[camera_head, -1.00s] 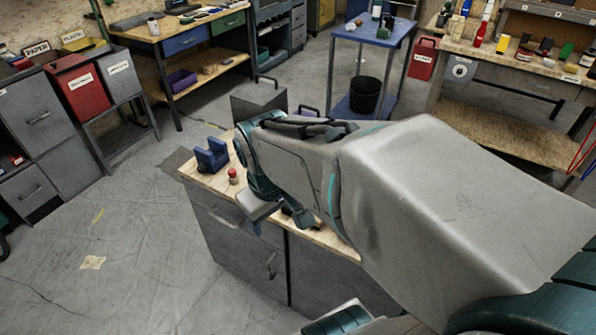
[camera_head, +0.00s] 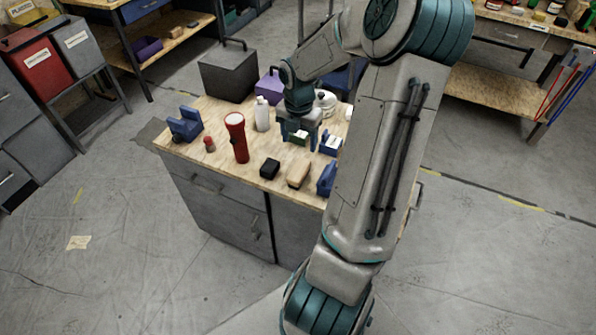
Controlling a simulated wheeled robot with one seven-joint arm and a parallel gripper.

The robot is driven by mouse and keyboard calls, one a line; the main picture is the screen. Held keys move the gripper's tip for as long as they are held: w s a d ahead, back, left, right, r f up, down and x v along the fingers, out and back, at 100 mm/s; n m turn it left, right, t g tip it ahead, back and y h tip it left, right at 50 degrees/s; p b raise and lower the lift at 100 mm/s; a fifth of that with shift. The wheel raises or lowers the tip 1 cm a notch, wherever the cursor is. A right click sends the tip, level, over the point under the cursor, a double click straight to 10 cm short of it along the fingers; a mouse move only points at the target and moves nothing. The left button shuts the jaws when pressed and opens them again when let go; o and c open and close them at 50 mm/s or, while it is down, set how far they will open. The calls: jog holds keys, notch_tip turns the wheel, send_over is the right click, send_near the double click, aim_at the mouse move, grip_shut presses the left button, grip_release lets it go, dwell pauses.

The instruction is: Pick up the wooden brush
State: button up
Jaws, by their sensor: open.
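The wooden brush (camera_head: 298,174) appears to be the small tan block with a dark lower part, lying on the wooden top of a grey workbench. My gripper (camera_head: 299,138) points down over the bench, behind the brush in the picture and apart from it. Its jaws are open. A small green and white box (camera_head: 299,137) shows between or just behind the fingers; I cannot tell if they touch it. My arm hides the right part of the bench.
A black block (camera_head: 270,168) lies left of the brush, and a blue object (camera_head: 327,179) right of it. A red flashlight (camera_head: 237,138), a white bottle (camera_head: 262,114), a blue vise (camera_head: 185,124) and a dark toolbox (camera_head: 228,72) stand on the bench.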

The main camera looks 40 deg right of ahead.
aim_at(299, 169)
jog(key=shift+n, duration=0.3)
notch_tip(299, 169, down, 14)
jog(key=shift+w+d+f+b, duration=0.1)
jog(key=shift+d+b, duration=0.05)
jog(key=shift+b, duration=0.8)
jog(key=shift+c, duration=0.3)
jog(key=c, duration=1.1)
